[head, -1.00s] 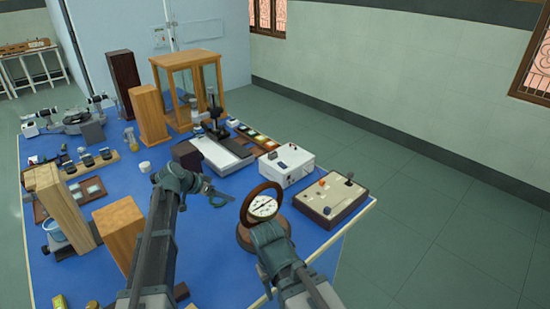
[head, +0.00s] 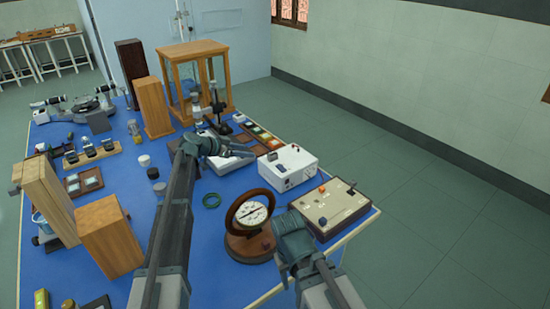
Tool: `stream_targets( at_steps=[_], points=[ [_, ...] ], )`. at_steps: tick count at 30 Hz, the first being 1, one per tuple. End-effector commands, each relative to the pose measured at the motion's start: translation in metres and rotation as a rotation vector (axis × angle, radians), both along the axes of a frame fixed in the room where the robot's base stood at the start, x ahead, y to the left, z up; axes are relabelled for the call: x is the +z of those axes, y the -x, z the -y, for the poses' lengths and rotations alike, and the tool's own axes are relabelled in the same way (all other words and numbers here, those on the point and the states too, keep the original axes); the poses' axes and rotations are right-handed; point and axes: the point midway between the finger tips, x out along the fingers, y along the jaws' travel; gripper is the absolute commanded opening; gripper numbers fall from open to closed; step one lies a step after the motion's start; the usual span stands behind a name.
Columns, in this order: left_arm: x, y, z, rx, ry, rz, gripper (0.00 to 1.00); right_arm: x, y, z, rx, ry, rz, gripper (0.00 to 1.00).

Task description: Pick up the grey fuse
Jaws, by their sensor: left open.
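I cannot make out the grey fuse; it is too small to tell or hidden. My left gripper (head: 246,152) is open and points right, over the white and dark flat instrument (head: 228,163) near the middle of the blue bench. It is left of the white box with knobs (head: 287,170). My right gripper's wrist (head: 292,243) is at the front edge, right of the round dial meter; its fingers do not show clearly.
The dial meter in a wooden ring (head: 251,212) and a control box with a lever (head: 331,207) stand front right. Wooden blocks (head: 111,236) stand left, and a glass-sided wooden case (head: 192,77) behind.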

Motion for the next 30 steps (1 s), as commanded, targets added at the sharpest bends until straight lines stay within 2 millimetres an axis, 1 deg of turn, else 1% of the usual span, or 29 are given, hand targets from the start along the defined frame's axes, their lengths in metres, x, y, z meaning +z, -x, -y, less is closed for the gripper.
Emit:
stream_targets(
  at_steps=[5,12,15,18,22,25,30],
  points=[
    [-0.011,-0.009,0.012,-0.001,-0.001,0.000,0.68,-0.011,0.000,0.000,0.000,0.000,0.000,0.50],
    [-0.033,-0.032,0.043,-0.002,0.001,-0.001,0.68,-0.034,0.000,0.000,0.000,0.000,0.000,0.50],
    [-0.040,-0.041,0.055,-0.003,0.000,-0.001,0.68,-0.040,0.000,0.000,0.000,0.000,0.000,0.50],
    [-0.042,-0.044,0.060,-0.001,-0.001,-0.001,0.68,-0.042,0.000,0.000,0.000,0.000,0.000,0.50],
    [-0.041,-0.044,0.061,0.000,-0.001,-0.001,0.68,-0.041,0.000,0.000,0.000,0.000,0.000,0.50],
    [-0.044,-0.046,0.064,-0.001,-0.001,-0.001,0.68,-0.044,0.000,0.000,0.000,0.000,0.000,0.50],
    [-0.055,-0.057,0.080,-0.002,-0.001,-0.002,0.68,-0.055,0.000,0.000,0.000,0.000,0.000,0.50]
  ],
)
